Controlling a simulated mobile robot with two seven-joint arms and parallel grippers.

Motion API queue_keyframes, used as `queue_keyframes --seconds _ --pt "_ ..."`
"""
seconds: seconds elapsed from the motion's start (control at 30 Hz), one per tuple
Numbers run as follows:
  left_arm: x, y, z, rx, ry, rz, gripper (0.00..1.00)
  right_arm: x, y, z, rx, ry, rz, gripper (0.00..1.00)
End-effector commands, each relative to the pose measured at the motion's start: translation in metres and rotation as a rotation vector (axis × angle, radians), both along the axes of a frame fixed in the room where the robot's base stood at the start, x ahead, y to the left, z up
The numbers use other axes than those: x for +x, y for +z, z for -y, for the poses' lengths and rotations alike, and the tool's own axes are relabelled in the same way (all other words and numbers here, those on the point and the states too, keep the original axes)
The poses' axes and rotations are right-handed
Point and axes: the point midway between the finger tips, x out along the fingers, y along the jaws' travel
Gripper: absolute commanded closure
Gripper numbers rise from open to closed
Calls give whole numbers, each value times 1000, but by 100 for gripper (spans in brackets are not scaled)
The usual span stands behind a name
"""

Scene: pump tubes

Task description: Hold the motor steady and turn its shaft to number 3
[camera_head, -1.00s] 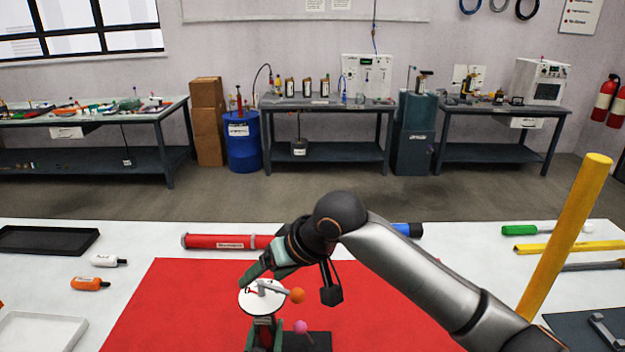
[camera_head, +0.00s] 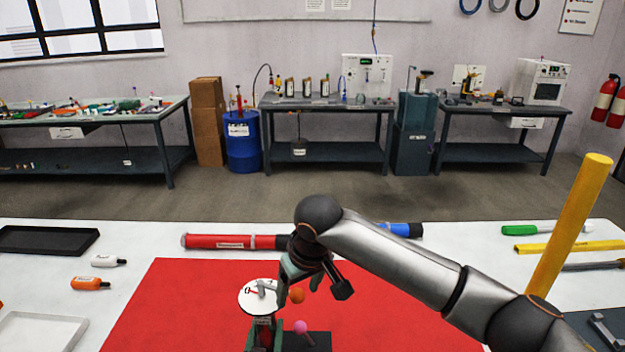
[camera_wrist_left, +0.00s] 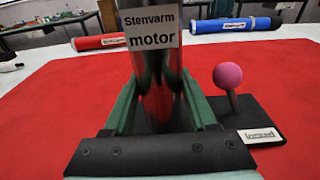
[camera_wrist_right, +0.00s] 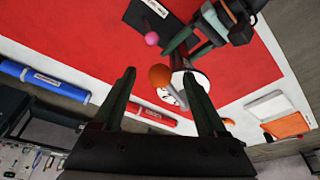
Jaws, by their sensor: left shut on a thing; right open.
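The motor (camera_wrist_left: 152,75) stands upright in the left wrist view, labelled "Stenvarm motor". My left gripper (camera_wrist_left: 158,100) is shut around its body; the grip also shows low in the head view (camera_head: 264,334). On top is a white dial (camera_head: 252,300) with a grey shaft arm that ends in an orange ball (camera_head: 296,295). The dial also shows in the right wrist view (camera_wrist_right: 181,78), its numbers too small to read. My right gripper (camera_head: 302,282) is open beside the orange ball. In its wrist view the ball (camera_wrist_right: 160,76) appears between the open fingers; contact cannot be told.
A pink ball on a short rod (camera_wrist_left: 228,77) stands on a black base (camera_wrist_left: 255,115) beside the motor. A red mat (camera_head: 180,300) lies around them. Red (camera_head: 225,241) and blue (camera_head: 405,230) tubes lie behind, and a yellow post (camera_head: 568,235) rises at right.

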Motion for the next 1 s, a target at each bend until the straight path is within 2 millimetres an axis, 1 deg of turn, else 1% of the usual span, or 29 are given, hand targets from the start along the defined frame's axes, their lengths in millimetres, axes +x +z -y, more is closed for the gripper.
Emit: queue_keyframes --seconds 0.03,0.1,0.23,0.4,0.63,1.0 --pt "0 0 0 -1 0 -1 100 1 -7 -1 0 -1 -2 25" --pt "0 0 0 -1 0 -1 100 3 -13 -2 1 -2 -2 25" --pt "0 0 0 -1 0 -1 100 5 -22 -4 1 0 -1 25" --pt "0 0 0 -1 0 -1 100 7 -26 -5 2 1 1 25" --pt "0 0 0 -1 0 -1 100 7 -27 -5 1 1 2 25" --pt "0 0 0 -1 0 -1 100 7 -26 -5 0 1 1 67"
